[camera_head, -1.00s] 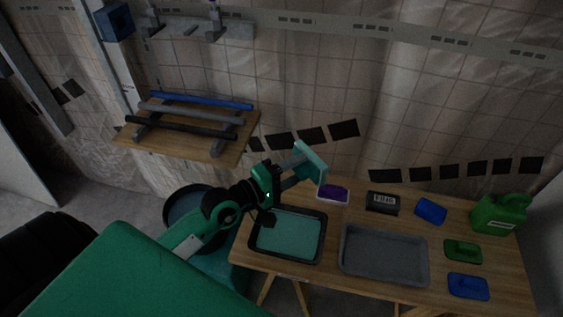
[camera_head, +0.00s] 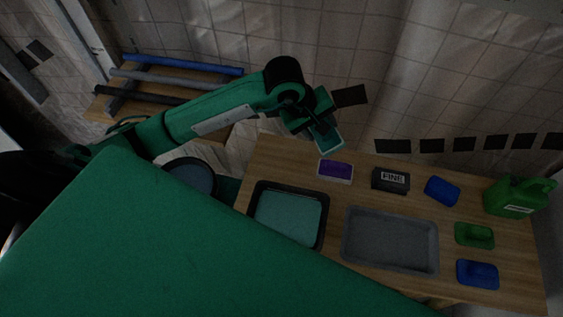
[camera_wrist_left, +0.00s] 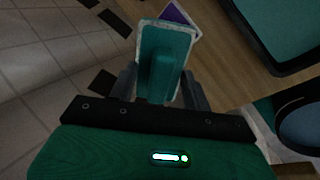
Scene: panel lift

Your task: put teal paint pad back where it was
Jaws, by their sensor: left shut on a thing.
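The teal paint pad (camera_head: 328,138), with a pale edge, is held by my left gripper (camera_head: 316,118) near the back left of the table, just behind the purple pad in the head view. In the left wrist view the teal pad (camera_wrist_left: 166,58) stands between the two fingers of my left gripper (camera_wrist_left: 160,88), its grip ridge between them. The purple pad (camera_wrist_left: 178,13) shows partly behind it there. Whether the teal pad touches the table cannot be told. My right gripper is in neither view.
The wooden table (camera_head: 262,158) holds a black tray of teal paint (camera_head: 288,215), a grey tray (camera_head: 388,238), the purple pad (camera_head: 336,169), a block marked FINE (camera_head: 391,180), blue pads (camera_head: 441,190), a green pad (camera_head: 474,235) and a green jug (camera_head: 515,197). A rack with tubes (camera_head: 175,72) stands left.

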